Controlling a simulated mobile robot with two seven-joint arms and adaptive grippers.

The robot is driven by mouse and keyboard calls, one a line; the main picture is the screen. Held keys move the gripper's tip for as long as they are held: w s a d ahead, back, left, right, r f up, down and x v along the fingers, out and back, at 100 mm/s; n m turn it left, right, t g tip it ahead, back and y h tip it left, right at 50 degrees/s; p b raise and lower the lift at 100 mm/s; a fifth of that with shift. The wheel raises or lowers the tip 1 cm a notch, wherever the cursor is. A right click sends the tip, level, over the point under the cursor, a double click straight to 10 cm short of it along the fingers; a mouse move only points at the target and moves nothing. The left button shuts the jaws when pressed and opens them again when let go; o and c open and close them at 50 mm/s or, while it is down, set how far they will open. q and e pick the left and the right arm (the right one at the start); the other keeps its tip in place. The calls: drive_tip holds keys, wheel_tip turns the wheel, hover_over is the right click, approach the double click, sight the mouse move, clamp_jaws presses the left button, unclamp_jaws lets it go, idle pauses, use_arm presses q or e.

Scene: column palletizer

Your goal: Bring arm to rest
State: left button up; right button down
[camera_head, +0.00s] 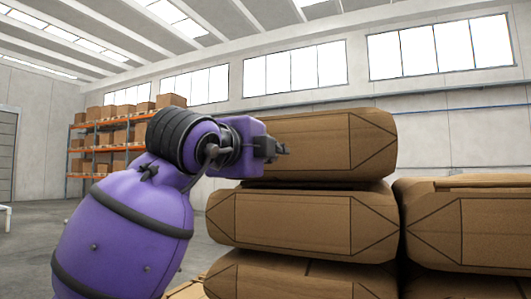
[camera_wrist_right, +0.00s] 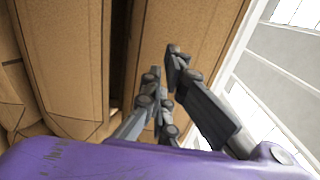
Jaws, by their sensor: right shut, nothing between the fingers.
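My right arm, purple with black bands, reaches up from the lower left in the head view. Its dark right gripper (camera_head: 276,149) is in front of the left part of the top brown sack (camera_head: 335,143); I cannot tell whether it touches. In the right wrist view the gripper's grey fingers (camera_wrist_right: 166,62) are close together with nothing between them. Brown sack surfaces (camera_wrist_right: 75,50) fill the left and middle behind them. My left gripper is not in view.
Below the top sack lie a middle sack (camera_head: 305,222) and a lower one (camera_head: 285,277). Another stack (camera_head: 470,225) stands close on the right. An orange shelf with boxes (camera_head: 100,150) is far back left. Open floor shows at the left.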

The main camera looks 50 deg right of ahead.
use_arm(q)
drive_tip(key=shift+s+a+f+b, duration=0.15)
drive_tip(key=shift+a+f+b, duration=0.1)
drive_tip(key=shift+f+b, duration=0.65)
use_arm(e)
drive_tip(key=v, duration=1)
drive_tip(key=shift+r, duration=0.1)
